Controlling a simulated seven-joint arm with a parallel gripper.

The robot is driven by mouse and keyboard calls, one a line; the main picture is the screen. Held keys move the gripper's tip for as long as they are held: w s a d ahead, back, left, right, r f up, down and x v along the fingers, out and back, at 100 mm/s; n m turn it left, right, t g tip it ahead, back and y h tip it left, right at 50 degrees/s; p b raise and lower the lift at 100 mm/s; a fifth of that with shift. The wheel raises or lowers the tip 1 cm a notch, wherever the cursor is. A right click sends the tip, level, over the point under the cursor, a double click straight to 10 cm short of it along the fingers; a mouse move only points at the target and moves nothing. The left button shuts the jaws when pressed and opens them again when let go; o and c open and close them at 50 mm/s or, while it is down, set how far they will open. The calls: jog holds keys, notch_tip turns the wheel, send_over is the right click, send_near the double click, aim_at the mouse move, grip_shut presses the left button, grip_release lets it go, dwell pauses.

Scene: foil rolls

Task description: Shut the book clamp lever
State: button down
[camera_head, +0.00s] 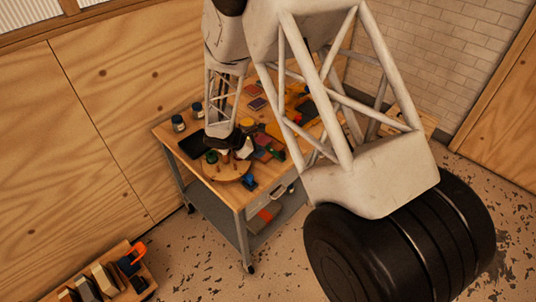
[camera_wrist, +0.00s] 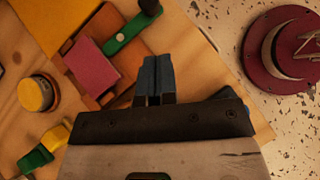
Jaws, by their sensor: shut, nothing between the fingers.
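In the wrist view, a green lever (camera_wrist: 125,35) with a dark round knob at its upper right end lies beside a pink book-like block (camera_wrist: 103,68). It appears to be the clamp lever, and its far end runs down to the left onto a wooden piece. My gripper (camera_wrist: 154,78) has its blue-grey fingers together and empty, a little below and right of the lever, apart from it in the picture. I cannot tell the height between them. In the head view my arm reaches down over the workbench (camera_head: 222,193), and the fingertips are hard to make out.
A yellow-lidded jar (camera_wrist: 37,94) and a yellow-and-green tool (camera_wrist: 42,150) lie left of the gripper. In the head view, dark jars (camera_head: 178,123) stand at the bench's left and a blue object (camera_head: 248,182) lies near its front edge. The bench top is crowded.

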jog(key=v, duration=0.6)
jog(key=shift+s, duration=0.3)
jog(key=shift+r, duration=0.15)
jog(key=s+d+r+m+g+y, duration=0.1)
jog(key=s+d+r+m+y, duration=0.1)
jog(key=s+d+r+m, duration=0.55)
jog(key=s+d+r+m+g+y, duration=0.15)
jog(key=s+d+r, duration=0.35)
jog(key=d+r, duration=0.6)
jog(key=s+d+r+m+t+y, duration=0.1)
jog(key=s+d+r+m, duration=0.1)
jog(key=s+r+m, duration=0.2)
jog(key=s+d+r+m+t+y, duration=0.1)
jog(key=s+r+m, duration=0.3)
jog(key=s, duration=0.7)
jog(key=s+d+r+m+t+y, duration=0.1)
jog(key=s+d+r+m+y, duration=0.2)
jog(key=s, duration=0.5)
jog(key=shift+d+r+m, duration=0.35)
jog(key=shift+r+m, duration=0.05)
